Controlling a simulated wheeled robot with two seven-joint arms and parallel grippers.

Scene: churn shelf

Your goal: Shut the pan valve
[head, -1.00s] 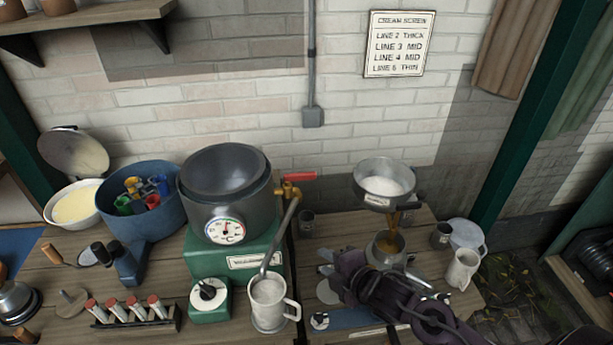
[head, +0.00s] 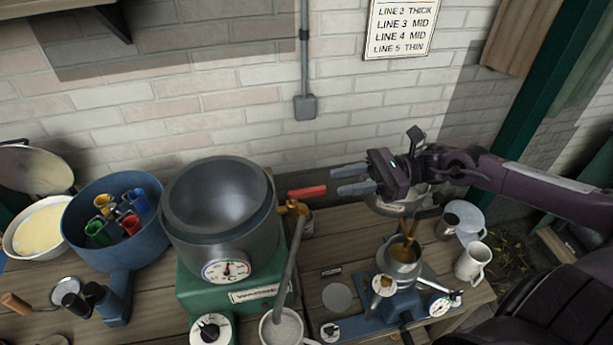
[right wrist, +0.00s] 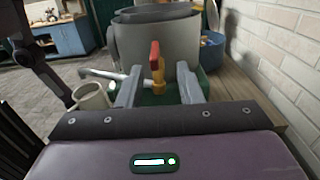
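The grey pan (head: 221,205) stands on a green base with a round dial on its front. Its brass valve (head: 291,207) is on its right side, with a red lever (head: 308,191) pointing right. A grey spout runs down from the valve to a white mug (head: 283,327). My right gripper (head: 337,181) is open and empty, reaching in from the right with its fingertips just right of the lever's end. In the right wrist view the red lever (right wrist: 154,55) stands ahead, between the open fingers, apart from them. My left gripper is not in view.
A blue tub (head: 120,195) with coloured pieces is left of the pan. The brick wall is close behind.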

